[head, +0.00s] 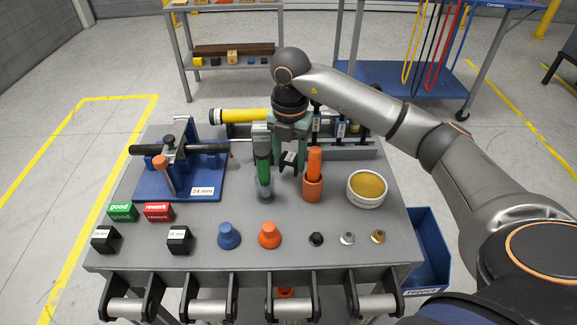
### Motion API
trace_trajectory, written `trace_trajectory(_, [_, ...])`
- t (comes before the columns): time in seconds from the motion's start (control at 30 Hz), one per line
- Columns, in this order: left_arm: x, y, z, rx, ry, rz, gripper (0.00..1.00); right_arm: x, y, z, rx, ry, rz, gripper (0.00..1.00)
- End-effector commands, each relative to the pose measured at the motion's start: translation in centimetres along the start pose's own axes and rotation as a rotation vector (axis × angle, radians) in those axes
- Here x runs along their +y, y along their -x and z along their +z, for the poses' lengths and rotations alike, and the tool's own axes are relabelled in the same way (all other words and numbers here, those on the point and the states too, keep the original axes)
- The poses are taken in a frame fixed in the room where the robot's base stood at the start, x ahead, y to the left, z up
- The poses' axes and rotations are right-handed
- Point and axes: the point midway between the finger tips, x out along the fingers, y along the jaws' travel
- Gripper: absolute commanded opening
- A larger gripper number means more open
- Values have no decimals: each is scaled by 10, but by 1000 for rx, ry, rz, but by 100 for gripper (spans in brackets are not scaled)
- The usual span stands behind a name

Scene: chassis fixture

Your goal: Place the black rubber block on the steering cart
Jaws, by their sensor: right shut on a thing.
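My right gripper (287,152) reaches in from the right and points down over the middle of the grey workbench (215,255). It is shut on a small black block with a pale label (289,162), held between the green tube and the orange handle. Two more black blocks with white labels stand at the bench's front left, one at the corner (105,240) and one further right (179,240). A blue cart with casters (385,82) stands behind the bench at the right; its small sign is hard to read, so I cannot tell whether it is the steering cart. My left gripper is out of view.
The bench holds a blue clamp fixture (190,187), a green "good" block (121,212), a red "rework" block (158,212), a round yellow-topped tin (367,188) and several small knobs. A blue reject bin (430,250) is at the right. A grey shelf (230,68) stands behind.

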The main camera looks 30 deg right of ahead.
Motion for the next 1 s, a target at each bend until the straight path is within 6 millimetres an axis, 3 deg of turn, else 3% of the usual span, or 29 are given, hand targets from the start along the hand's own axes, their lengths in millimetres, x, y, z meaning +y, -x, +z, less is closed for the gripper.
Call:
trace_trajectory(0.13, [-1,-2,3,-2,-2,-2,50,-1,-22,0,2,-1,-3,0])
trace_trajectory(0.5, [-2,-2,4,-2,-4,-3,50,0,-27,0,0,0,-1,0])
trace_trajectory(0.53, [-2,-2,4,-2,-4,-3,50,0,-27,0,0,0,-1,53])
trace_trajectory(0.8, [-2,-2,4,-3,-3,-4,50,0,-26,0,1,0,-2,82])
trace_trajectory(1.0, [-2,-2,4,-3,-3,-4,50,0,-26,0,1,0,-1,82])
